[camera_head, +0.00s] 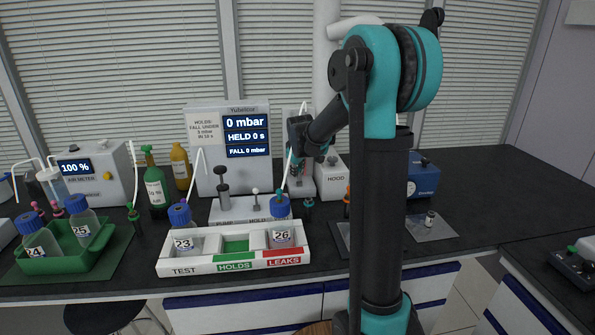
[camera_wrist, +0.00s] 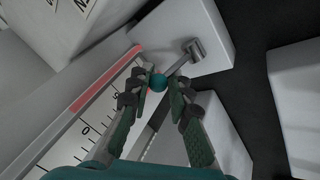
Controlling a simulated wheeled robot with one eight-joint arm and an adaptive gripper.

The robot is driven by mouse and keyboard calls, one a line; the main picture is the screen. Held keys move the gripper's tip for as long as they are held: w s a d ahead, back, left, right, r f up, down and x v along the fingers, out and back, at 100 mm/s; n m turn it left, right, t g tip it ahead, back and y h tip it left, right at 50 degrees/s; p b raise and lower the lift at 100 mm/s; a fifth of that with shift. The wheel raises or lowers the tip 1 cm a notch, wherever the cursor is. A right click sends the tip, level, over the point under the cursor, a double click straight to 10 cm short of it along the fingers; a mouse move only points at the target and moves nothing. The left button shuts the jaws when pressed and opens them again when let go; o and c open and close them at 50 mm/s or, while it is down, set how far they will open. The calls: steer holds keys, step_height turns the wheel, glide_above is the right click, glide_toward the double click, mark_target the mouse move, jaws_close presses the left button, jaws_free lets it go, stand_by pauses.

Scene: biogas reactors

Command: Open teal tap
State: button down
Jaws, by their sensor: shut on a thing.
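In the wrist view a small teal ball-shaped knob (camera_wrist: 157,82), which looks like the teal tap's handle, sits between my fingertips. My gripper (camera_wrist: 158,88) is shut on it, with the two fingers still some way apart around the small knob. A short grey rod with a metal cylinder (camera_wrist: 195,49) lies just beyond it, in front of a white block. In the head view my arm's end is down by the white gauge stand behind the rack; the tap and the fingertips are too small and covered to make out there.
A scale panel with a red band (camera_wrist: 110,78) lies close left of my fingers. A white rack (camera_head: 210,262) holds bottles 23 (camera_head: 184,238) and 26 (camera_head: 283,236). The display unit (camera_head: 228,150) reads 0 mbar. A green tray (camera_head: 95,262) stands left. The dark bench right is mostly free.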

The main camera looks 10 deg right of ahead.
mark_target(299, 171)
steer(key=shift+s, duration=0.1)
steer(key=t, duration=0.1)
steer(key=s+t, duration=0.1)
steer(key=t, duration=0.1)
steer(key=s+t, duration=0.1)
steer(key=shift+r, duration=0.25)
steer(key=shift+s+t, duration=0.45)
steer(key=shift+t, duration=0.7)
steer(key=shift+s+t, duration=0.45)
steer(key=shift+t, duration=0.7)
steer(key=shift+d, duration=0.1)
steer(key=c, duration=1.4)
jaws_free()
steer(key=v, duration=1.2)
steer(key=shift+f, duration=0.2)
